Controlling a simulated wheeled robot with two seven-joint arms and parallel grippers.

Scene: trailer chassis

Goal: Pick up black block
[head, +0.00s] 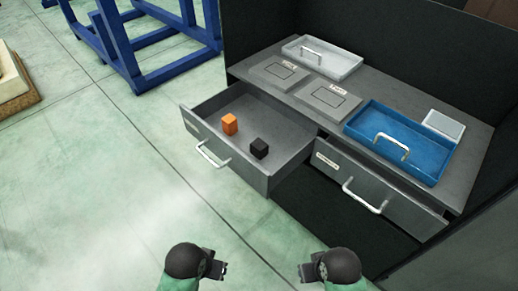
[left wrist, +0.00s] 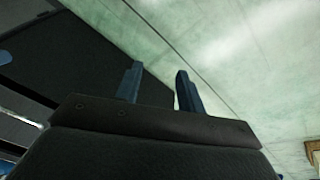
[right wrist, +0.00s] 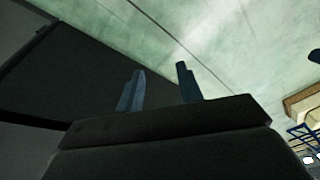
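A black block (head: 259,148) lies in the open left drawer (head: 205,117), near the drawer's front right part. An orange block (head: 229,124) stands in the same drawer, behind and to the left of the black one. My left gripper (head: 223,268) is in front of the drawer and apart from it, low in the head view. Its two fingers stand apart and empty in the left wrist view (left wrist: 158,88). My right gripper (head: 303,271) is to the right of the left one, also clear of the drawers. Its fingers are apart and empty in the right wrist view (right wrist: 160,88).
On the cabinet top (head: 310,106) are a white tray (head: 322,58), a blue tray (head: 398,141), two grey plates and a small white box (head: 443,124). A blue frame (head: 128,45) stands at the back left. Open floor lies at left.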

